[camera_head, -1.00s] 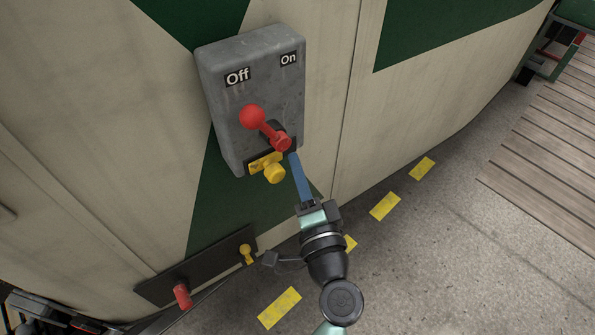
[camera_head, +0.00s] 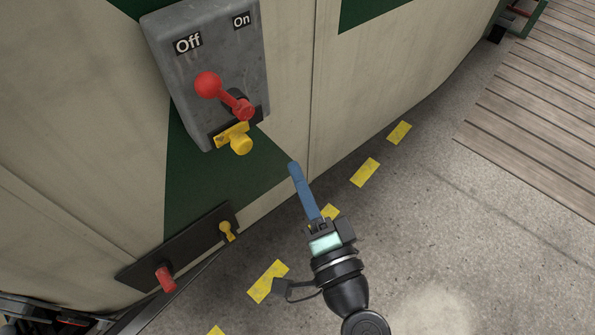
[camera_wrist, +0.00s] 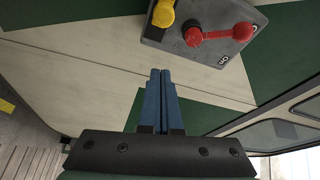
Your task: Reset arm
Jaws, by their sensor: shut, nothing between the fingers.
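My gripper (camera_head: 293,168) is shut and empty, its blue fingers together in the open air to the lower right of the grey switch box. It also shows in the wrist view (camera_wrist: 160,74), with the fingers pointing toward the box and apart from it. The grey switch box (camera_head: 180,70) is fixed to the cream and green panel, with "Off" and "On" labels. Its red lever (camera_head: 208,85) has the ball end toward the "Off" side. A yellow knob (camera_head: 241,144) sits at the box's lower edge. In the wrist view the box (camera_wrist: 240,12) is at the top.
A dark plate (camera_head: 190,249) low on the panel carries a red handle (camera_head: 165,278) and a small yellow knob (camera_head: 227,231). Yellow dashes (camera_head: 364,172) mark the grey floor. Wooden planks (camera_head: 540,100) lie at the right. The floor between is clear.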

